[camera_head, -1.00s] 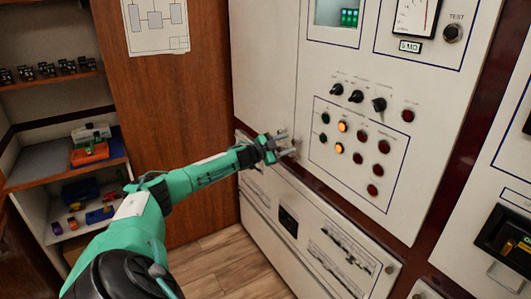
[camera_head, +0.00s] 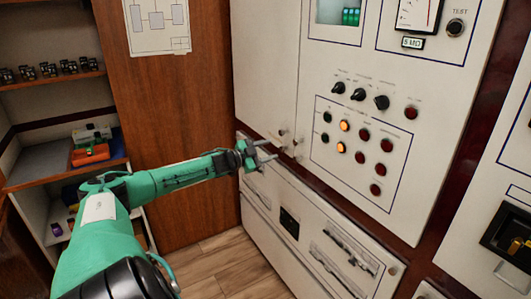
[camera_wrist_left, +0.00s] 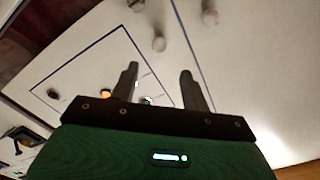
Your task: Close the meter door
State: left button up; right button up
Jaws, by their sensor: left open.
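The white cabinet front shows a plain left panel (camera_head: 265,70) and a right panel (camera_head: 345,225) with a meter (camera_head: 416,14), lamps and switches. A thin seam runs between them, and both look about flush; I cannot tell whether either is fully shut. A small round knob (camera_head: 282,133) sits left of the seam and another knob (camera_head: 298,142) right of it. My left gripper (camera_head: 270,151) is open and empty, just below and left of the knobs. In the left wrist view, the open fingers (camera_wrist_left: 158,76) point toward the panel, with two knobs beyond them, apart from the fingers.
A wooden panel (camera_head: 170,110) stands left of the cabinet. Shelves (camera_head: 60,180) with an orange item (camera_head: 90,154) are at far left. Free wooden floor (camera_head: 215,265) lies in front.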

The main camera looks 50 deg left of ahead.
pick_arm(q)
jog(key=shift+s, duration=0.3)
